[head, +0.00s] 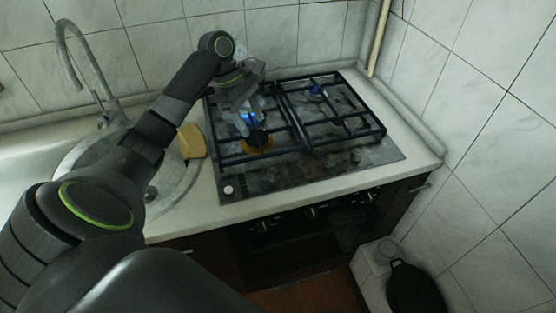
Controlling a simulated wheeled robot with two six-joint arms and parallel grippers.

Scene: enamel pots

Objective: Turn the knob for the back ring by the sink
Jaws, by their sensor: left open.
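The gas hob (348,166) is set in the white worktop, right of the sink (110,140). Its knobs (313,212) sit in a row on the dark stove front below the worktop edge, small and dim, so their angles cannot be told. The back ring by the sink lies under my left gripper (250,112) and is partly hidden by it. A blue glow (248,118) shows there. My left gripper is open, over the back left of the hob and well away from the front knobs. My right gripper is not in view.
Black grates (322,144) cover the hob. A yellow sponge-like object (192,141) lies between sink and hob. A small white round piece (228,190) is at the hob's front left corner. A tap (90,65) rises behind the sink. A black pan (414,290) stands low at right.

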